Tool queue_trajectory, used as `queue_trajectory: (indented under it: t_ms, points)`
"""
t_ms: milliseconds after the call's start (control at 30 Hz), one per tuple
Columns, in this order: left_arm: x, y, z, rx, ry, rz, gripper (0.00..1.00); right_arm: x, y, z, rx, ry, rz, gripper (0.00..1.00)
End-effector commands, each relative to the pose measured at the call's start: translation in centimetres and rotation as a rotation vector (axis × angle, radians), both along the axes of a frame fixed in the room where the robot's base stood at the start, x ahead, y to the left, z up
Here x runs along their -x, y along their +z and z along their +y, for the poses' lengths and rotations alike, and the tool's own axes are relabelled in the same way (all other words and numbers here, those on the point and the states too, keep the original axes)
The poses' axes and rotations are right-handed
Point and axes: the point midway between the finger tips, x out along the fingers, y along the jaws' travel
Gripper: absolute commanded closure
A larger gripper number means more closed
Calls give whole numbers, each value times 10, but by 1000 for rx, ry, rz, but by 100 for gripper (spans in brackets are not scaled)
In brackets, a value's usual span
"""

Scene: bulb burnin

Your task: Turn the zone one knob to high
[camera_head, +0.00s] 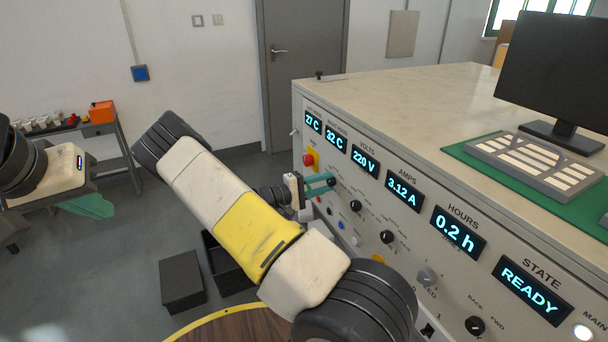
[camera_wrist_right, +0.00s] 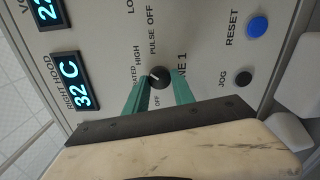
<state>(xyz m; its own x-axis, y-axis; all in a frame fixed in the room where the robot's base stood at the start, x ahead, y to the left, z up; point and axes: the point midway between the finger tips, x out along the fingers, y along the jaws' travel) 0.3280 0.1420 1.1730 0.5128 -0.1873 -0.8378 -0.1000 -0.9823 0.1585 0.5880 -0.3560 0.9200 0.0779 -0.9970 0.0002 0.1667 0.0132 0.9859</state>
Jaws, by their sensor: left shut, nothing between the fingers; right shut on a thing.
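The zone one knob (camera_wrist_right: 158,77) is a small round black knob on the beige front panel. The words HIGH, RATED and OFF are printed around it. A short pale mark shows on its face, too small to read surely against the labels. My right gripper (camera_wrist_right: 160,90) has its teal fingers on both sides of the knob, shut on it. In the head view this gripper (camera_head: 320,184) reaches the panel below the 32 C display. My left gripper (camera_head: 92,206) is at the far left, shut and empty, well away from the panel.
My right arm crosses the head view and covers part of the panel. Other knobs (camera_head: 387,237), a red button (camera_head: 309,160) and a blue RESET button (camera_wrist_right: 258,26) are on the panel. Dark bins (camera_head: 182,281) stand on the floor. The STATE display (camera_head: 531,291) reads READY.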

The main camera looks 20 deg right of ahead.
Motion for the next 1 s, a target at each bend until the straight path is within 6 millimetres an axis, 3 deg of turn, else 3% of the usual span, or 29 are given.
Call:
queue_trajectory:
  t_ms: [500,533,633,1000]
  points:
    - [0,0,0,0,0,0,100,-1,-1,1,-5,2,-18,100]
    - [0,0,0,0,0,0,100,-1,-1,1,-5,2,-18,66]
    - [0,0,0,0,0,0,100,0,-1,1,-4,2,-18,48]
    - [0,0,0,0,0,0,100,0,0,5,-3,2,-18,48]
